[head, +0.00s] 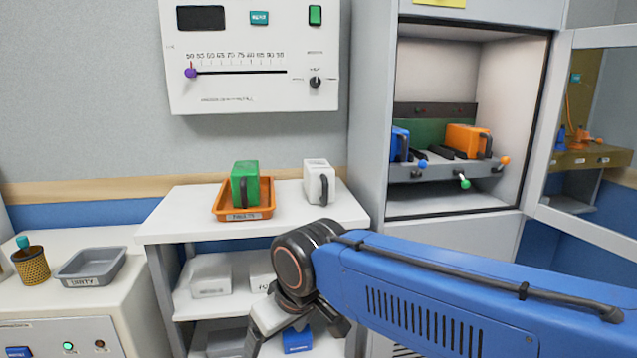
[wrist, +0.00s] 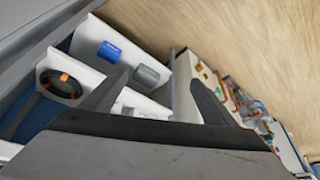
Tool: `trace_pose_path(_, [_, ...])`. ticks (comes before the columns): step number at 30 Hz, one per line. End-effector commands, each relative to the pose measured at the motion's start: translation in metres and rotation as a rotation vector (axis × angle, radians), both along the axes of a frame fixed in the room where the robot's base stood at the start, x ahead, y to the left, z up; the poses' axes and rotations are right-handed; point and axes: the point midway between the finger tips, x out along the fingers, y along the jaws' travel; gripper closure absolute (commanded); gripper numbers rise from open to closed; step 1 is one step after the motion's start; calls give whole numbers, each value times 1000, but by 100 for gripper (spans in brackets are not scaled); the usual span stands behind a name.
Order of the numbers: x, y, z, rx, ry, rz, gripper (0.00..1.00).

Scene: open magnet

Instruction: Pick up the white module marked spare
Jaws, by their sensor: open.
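A white module (head: 319,183) with a dark handle stands upright on the top of the white shelf cart (head: 180,222), right of an orange tray. No spare mark can be read on it. My gripper (head: 292,338) is in front of the cart, lower than its top and apart from the white module. Its jaws are open, and in the wrist view my gripper (wrist: 157,84) has nothing between its fingers. The wrist view does not clearly show the white module.
A green module (head: 245,184) sits in the orange tray (head: 219,211). Blue and orange (head: 467,140) modules sit in the open cabinet, whose door (head: 590,228) swings out right. Pale boxes (head: 211,275) and a blue box (head: 298,340) lie on lower shelves. A grey tray (head: 90,266) is left.

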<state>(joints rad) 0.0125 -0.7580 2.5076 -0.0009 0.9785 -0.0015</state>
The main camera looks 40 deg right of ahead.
Motion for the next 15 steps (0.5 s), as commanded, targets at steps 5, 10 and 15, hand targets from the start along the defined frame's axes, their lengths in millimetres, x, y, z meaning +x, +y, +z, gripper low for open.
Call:
trace_pose_path(5, [42,-22,59,0,2,-75,20])
trace_pose_path(10, [91,-58,129,1,6,-169,20])
trace_pose_path(15, [134,-105,192,3,8,-261,20])
